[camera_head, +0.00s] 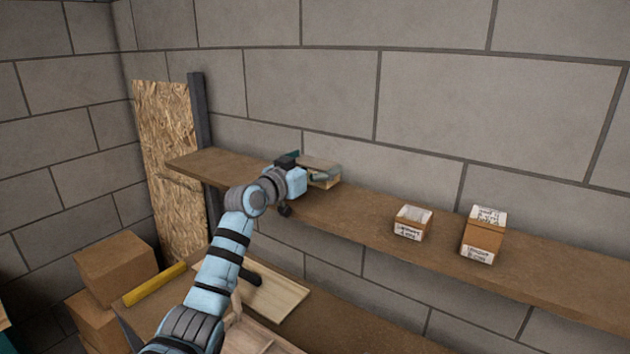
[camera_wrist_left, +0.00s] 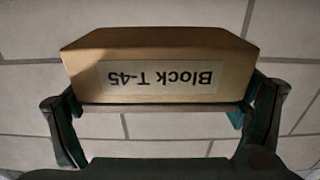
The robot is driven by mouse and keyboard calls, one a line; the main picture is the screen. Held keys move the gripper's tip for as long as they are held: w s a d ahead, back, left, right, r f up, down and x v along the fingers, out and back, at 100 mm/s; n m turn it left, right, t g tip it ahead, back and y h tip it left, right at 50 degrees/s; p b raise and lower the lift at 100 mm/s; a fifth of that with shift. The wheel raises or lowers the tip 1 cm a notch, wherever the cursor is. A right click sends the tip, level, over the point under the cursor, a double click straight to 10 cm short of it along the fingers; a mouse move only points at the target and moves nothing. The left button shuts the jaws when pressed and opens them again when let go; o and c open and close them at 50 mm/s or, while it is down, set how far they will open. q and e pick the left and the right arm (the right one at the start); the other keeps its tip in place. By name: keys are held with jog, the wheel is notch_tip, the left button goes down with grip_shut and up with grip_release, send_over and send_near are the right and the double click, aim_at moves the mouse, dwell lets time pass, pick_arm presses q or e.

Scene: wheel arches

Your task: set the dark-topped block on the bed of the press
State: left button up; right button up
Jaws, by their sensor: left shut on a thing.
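My left gripper (camera_head: 312,172) is at the far left part of the wall shelf and is shut on a tan block (camera_wrist_left: 160,72). In the left wrist view the block sits between the two fingers, with a label reading "Block T-45" upside down. A thin dark line runs along its edge nearest the gripper; I cannot tell whether its top is dark. In the head view the block is partly hidden by the gripper, and I cannot tell whether it touches the shelf. I cannot make out a press. My right gripper is not in view.
The long brown shelf (camera_head: 365,218) holds two labelled boxes, a low one (camera_head: 412,223) and a taller one (camera_head: 482,235). Below are a bench with a pale board (camera_head: 282,300), a yellow bar (camera_head: 155,285) and stacked cartons (camera_head: 115,262). A chipboard panel (camera_head: 165,150) stands left.

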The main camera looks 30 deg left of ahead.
pick_arm(q)
notch_tip(320, 180, up, 15)
notch_tip(320, 180, up, 11)
send_over(315, 162)
jog(key=s, duration=0.5)
jog(key=s+d+f+y, duration=0.1)
jog(key=s, duration=0.3)
jog(key=s+d+f+m+h, duration=0.1)
jog(key=s+d+f, duration=0.3)
jog(key=s+f, duration=0.4)
jog(key=s+d+f+m+g+h+b, duration=0.1)
jog(key=s+d+f+h, duration=0.2)
jog(key=f, duration=1.8)
jog(key=s+d+f+m+g+h+b, duration=0.1)
jog(key=s+d+f, duration=0.6)
jog(key=s+f, duration=0.7)
jog(key=shift+d+f+m+h, duration=0.3)
jog(key=shift+m+h, duration=0.3)
jog(key=shift+h, duration=0.5)
jog(key=shift+a, duration=0.1)
